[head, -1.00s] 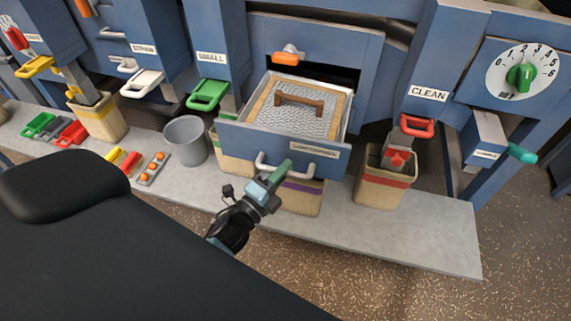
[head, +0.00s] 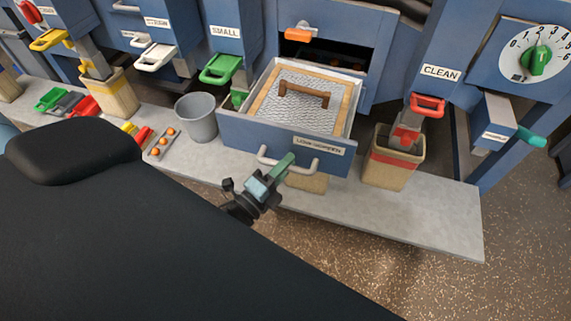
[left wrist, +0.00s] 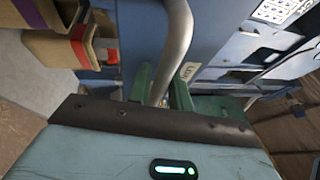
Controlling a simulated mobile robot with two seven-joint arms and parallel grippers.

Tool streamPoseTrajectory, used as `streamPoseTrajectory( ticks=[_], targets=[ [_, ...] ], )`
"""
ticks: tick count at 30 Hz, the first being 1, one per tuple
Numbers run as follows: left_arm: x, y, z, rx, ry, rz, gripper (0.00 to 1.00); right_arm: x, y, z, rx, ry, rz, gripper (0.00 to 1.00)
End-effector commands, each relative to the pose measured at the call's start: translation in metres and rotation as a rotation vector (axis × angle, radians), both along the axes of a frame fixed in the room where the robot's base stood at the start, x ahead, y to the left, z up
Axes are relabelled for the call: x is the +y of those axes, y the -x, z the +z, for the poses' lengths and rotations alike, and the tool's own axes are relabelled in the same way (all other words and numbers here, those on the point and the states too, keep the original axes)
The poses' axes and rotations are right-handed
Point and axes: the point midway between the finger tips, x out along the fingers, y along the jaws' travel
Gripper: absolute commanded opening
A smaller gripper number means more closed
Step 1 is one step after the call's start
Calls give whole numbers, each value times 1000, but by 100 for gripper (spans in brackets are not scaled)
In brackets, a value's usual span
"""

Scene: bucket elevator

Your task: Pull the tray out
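The tray (head: 256,132) is a blue-fronted drawer standing out from the blue machine, with a white label on its front. Inside it lies a grey mesh panel (head: 305,113) in a wooden frame with a brown handle (head: 303,90). A pale bar handle (head: 304,169) is on the drawer's front. My left gripper (head: 280,170) is at the left part of this bar. In the left wrist view the bar (left wrist: 176,40) passes between the green fingers of my left gripper (left wrist: 160,92), which are shut on it. My right gripper is not in view.
A grey bucket (head: 197,118) stands left of the drawer on the grey ledge (head: 420,220). A sack under the CLEAN chute (head: 393,165) stands to the right, and another sack (head: 307,183) is partly hidden below the drawer. An orange handle (head: 300,33) is above the opening.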

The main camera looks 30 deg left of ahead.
Motion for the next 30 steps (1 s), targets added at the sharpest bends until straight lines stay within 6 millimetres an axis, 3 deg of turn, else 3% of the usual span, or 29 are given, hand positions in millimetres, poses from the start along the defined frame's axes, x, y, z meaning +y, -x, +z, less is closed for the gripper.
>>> streamPoseTrajectory(
  ticks=[3, 14, 24, 30],
  targets=[
    [0, 0, 0, 0, 0, 0, 36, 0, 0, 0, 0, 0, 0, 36],
    [1, 6, -2, 2, 0, -1, 36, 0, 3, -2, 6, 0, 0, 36],
    [9, 56, -12, 5, 0, 0, 36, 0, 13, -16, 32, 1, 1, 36],
    [12, 73, -14, 2, 0, -1, 36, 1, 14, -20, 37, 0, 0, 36]
  ],
)
